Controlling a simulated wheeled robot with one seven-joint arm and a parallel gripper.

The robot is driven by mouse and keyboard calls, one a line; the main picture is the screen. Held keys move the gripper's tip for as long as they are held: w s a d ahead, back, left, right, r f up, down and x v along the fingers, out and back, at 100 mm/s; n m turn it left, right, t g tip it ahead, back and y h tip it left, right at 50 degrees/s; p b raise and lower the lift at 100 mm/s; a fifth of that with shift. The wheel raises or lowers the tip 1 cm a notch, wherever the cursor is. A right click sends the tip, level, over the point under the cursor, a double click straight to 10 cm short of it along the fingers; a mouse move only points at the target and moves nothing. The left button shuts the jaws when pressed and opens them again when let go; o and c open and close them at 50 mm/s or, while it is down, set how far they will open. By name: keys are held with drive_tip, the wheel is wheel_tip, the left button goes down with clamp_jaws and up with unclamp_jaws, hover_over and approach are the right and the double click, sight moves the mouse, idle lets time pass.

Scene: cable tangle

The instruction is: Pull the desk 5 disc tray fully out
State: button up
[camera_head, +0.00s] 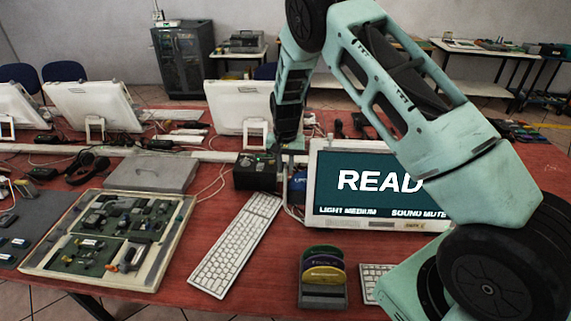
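No label for desk 5 is legible and I cannot make out a disc tray for certain. A small black box (256,174) stands left of the lit monitor (375,190), which reads "READ" with its right part hidden by my arm. A grey rack (323,291) holding several coloured discs (323,264) stands in front of the monitor. My gripper (286,143) hangs at the end of my dark forearm, just behind and right of the black box. Its fingers are too small and dark to tell open from shut, and I cannot tell whether it touches anything.
A white keyboard (236,244) lies left of the disc rack. A blue box (298,186) stands beside the monitor, with cables around it. A tray of circuit boards (172,247) and a flat grey case (153,173) lie at left.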

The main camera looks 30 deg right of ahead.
drive_tip(key=shift+f, duration=0.35)
clamp_jaws()
drive_tip(key=w+a+b, duration=0.1)
drive_tip(key=w+a, duration=0.2)
drive_tip(key=a, duration=0.2)
drive_tip(key=shift+w+a+b, duration=0.15)
drive_tip(key=shift+w+b, duration=0.15)
drive_tip(key=shift+b, duration=0.1)
unclamp_jaws()
wheel_tip(320, 180, up, 18)
drive_tip(key=b, duration=0.4)
drive_tip(key=shift+f, duration=0.25)
